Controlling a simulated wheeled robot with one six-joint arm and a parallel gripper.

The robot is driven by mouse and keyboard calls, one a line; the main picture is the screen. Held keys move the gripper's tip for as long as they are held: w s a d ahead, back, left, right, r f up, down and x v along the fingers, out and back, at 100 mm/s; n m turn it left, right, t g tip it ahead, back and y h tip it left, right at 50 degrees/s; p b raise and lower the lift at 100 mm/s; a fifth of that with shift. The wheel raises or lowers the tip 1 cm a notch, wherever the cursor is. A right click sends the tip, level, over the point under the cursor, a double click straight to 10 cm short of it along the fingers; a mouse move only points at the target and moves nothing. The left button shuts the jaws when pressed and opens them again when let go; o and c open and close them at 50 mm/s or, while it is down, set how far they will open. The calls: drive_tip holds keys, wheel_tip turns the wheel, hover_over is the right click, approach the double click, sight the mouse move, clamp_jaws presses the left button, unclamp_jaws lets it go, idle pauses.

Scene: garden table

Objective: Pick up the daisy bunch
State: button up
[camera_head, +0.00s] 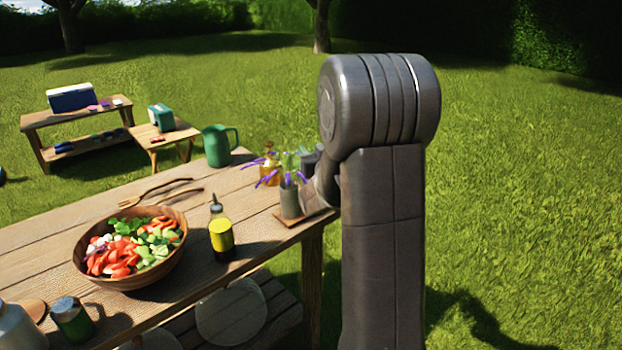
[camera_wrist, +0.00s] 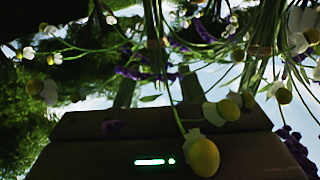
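Daisies with white petals and yellow centres (camera_wrist: 204,157) fill the wrist view, very close to the camera, with green stems and purple sprigs among them. The two fingers of my gripper (camera_wrist: 157,88) stand apart in the midst of these flowers. Their tips are hidden behind stems and blooms, so I cannot tell whether they touch any stem. In the head view my arm hides most of the gripper, beside a grey vase (camera_head: 290,201) with purple flowers at the table's right end. I cannot make out the daisies clearly there.
A yellow vase (camera_head: 270,172) stands just behind the grey one. The wooden table (camera_head: 185,305) also bears an oil bottle (camera_head: 221,234), a salad bowl (camera_head: 97,276), wooden servers (camera_head: 150,193), a green watering can (camera_head: 218,146) and a green jar (camera_head: 72,320). Open lawn lies to the right.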

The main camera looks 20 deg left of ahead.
drive_tip(key=shift+w+a, duration=0.4)
clamp_jaws()
drive_tip(key=shift+r, duration=0.15)
